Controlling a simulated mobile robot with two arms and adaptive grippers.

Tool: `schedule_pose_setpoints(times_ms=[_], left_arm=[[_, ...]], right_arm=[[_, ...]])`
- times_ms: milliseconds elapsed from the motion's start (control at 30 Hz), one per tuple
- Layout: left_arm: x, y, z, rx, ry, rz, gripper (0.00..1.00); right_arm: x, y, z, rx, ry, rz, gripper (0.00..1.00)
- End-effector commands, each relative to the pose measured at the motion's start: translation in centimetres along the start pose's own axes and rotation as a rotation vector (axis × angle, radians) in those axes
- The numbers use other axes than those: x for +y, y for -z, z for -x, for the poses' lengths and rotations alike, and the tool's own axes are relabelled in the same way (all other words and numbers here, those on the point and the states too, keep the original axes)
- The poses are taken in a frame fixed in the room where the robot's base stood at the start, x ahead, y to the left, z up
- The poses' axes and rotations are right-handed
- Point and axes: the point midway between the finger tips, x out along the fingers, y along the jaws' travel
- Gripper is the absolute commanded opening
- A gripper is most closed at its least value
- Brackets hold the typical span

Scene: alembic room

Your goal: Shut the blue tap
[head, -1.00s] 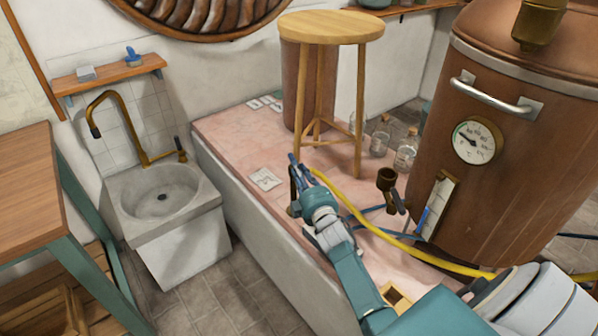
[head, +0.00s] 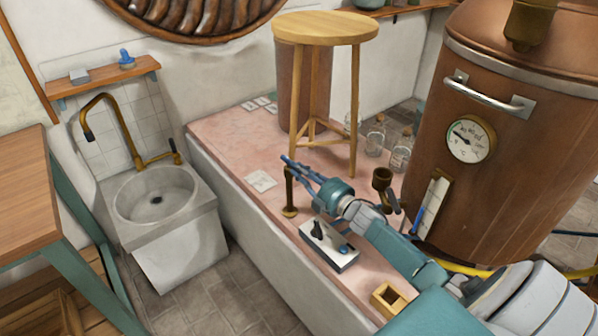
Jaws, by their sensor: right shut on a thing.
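A brass post (head: 290,198), the apparent blue tap, stands on the pink-topped bench near its front edge. A slim blue bar (head: 299,167), apparently its handle, lies level with its top. My right gripper (head: 312,180), with a teal wrist, reaches in from the right beside the post. Its fingers appear shut on the blue handle, though fingers and handle are hard to tell apart at this size. My left gripper is out of view.
A box with a black lever and blue button (head: 330,245) sits under my right forearm. A wooden stool (head: 326,28) stands behind, near glass bottles (head: 400,155). A copper boiler (head: 490,190) fills the right. A stone sink (head: 160,225) stands left.

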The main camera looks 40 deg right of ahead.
Motion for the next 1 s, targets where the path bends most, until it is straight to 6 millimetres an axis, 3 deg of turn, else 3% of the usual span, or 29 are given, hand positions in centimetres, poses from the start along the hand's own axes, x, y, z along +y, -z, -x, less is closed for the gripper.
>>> schedule_pose_setpoints(times_ms=[67,100,200,567,1000], left_arm=[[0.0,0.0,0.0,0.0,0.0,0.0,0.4],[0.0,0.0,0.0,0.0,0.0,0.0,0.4],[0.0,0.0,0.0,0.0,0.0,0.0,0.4],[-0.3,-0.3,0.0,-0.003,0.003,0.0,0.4],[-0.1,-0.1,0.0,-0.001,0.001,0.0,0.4]], right_arm=[[0.1,0.0,0.0,0.0,-0.001,0.0,0.0],[0.1,0.0,0.0,0.0,-0.002,0.001,0.18],[0.1,0.0,0.0,-0.001,-0.002,0.001,0.33],[-0.1,-0.1,0.8,-0.002,0.001,0.001,0.33],[0.0,0.0,7.0,-0.001,-0.001,0.0,0.33]])
